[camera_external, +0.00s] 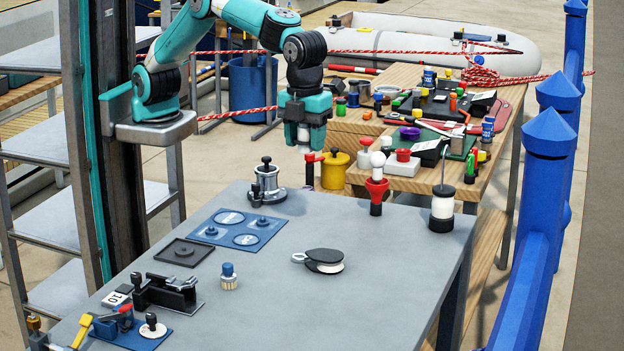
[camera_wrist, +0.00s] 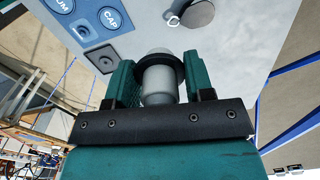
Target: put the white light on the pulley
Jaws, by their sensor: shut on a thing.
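My gripper (camera_external: 304,122) points down in the air above the far edge of the grey table and is shut on a small pale cylinder, which looks like the white light (camera_wrist: 160,82).
On the grey table (camera_external: 265,315) stand a metal winch (camera_external: 266,182), a blue panel (camera_external: 236,229), a blue-topped brush (camera_external: 229,276), a red flare-like item (camera_external: 377,192) and a black-and-white lamp (camera_external: 442,210). The surface around the pulley is clear. A cluttered wooden table stands behind.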

